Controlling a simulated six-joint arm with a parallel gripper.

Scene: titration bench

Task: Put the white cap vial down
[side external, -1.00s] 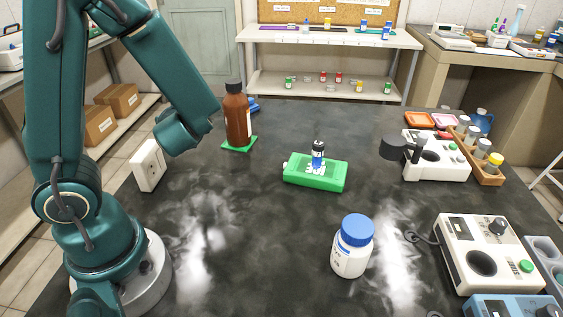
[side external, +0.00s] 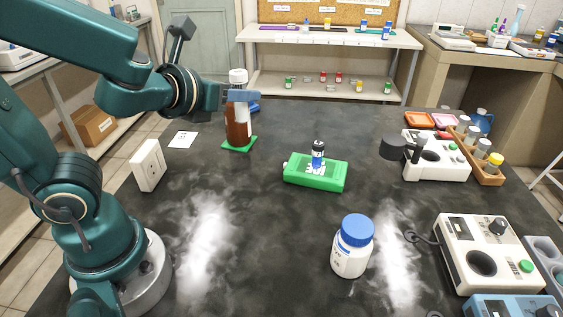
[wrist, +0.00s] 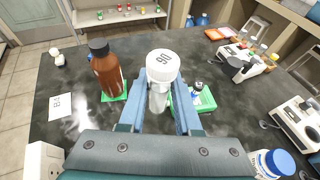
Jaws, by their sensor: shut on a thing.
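The white cap vial (wrist: 163,66) is held upright between the two blue fingers of my gripper (wrist: 162,98) in the wrist view. Its cap bears a printed number. In the side view, the vial's white cap (side external: 238,76) shows above my gripper (side external: 241,96), which is clear of the bench. There the vial overlaps the brown bottle (side external: 238,128), hiding its black cap. In the wrist view the brown bottle (wrist: 107,72) stands left of the vial, apart from it. A white marked card (side external: 183,139) lies flat on the bench, left of the bottle; it also shows in the wrist view (wrist: 60,106).
A green block (side external: 314,176) with a small blue-labelled vial (side external: 318,154) lies mid-bench. A blue-capped white jar (side external: 352,246) stands in front. A white outlet box (side external: 149,165) is at left. Instruments (side external: 488,252) line the right. The dark bench between is clear.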

